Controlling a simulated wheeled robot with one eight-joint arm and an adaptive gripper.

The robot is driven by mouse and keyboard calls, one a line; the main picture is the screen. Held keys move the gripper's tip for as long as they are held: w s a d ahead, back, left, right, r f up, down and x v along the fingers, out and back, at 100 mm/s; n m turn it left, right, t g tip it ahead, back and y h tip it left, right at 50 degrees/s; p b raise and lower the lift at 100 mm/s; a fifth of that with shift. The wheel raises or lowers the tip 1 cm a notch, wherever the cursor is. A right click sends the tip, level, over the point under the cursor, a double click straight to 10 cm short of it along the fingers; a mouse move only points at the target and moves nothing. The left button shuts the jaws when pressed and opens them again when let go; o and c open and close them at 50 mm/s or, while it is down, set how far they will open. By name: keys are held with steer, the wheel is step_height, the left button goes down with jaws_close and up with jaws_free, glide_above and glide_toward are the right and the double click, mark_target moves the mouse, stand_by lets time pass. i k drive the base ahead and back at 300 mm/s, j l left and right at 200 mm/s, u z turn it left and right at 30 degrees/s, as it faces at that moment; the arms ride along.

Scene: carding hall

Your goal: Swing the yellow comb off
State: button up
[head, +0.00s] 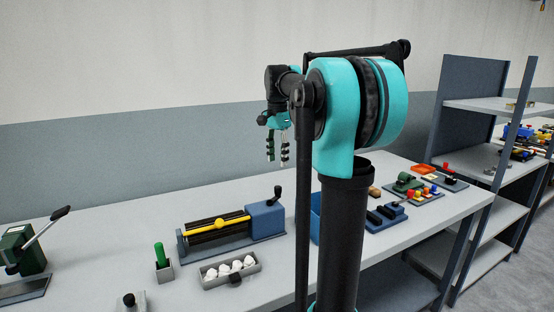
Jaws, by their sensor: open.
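The yellow comb (216,223) is a thin yellow bar with a round knob in its middle. It lies across the dark roller of a blue carding device (265,221) on the grey table. The device has a black crank handle at its right end. My gripper (277,160) hangs in the air above and behind the device, pointing down, with its fingers apart and nothing between them. It does not touch the comb. My arm covers part of the table to the right of the device.
A grey tray of white balls (230,277) stands in front of the device. A green-handled tool in a small holder (161,258) stands front left. A green lever machine (28,252) is at the far left. Blue blocks (386,218) and a shelf (497,105) are to the right.

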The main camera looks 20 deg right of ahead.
mark_target(219, 223)
steer(key=k, duration=1)
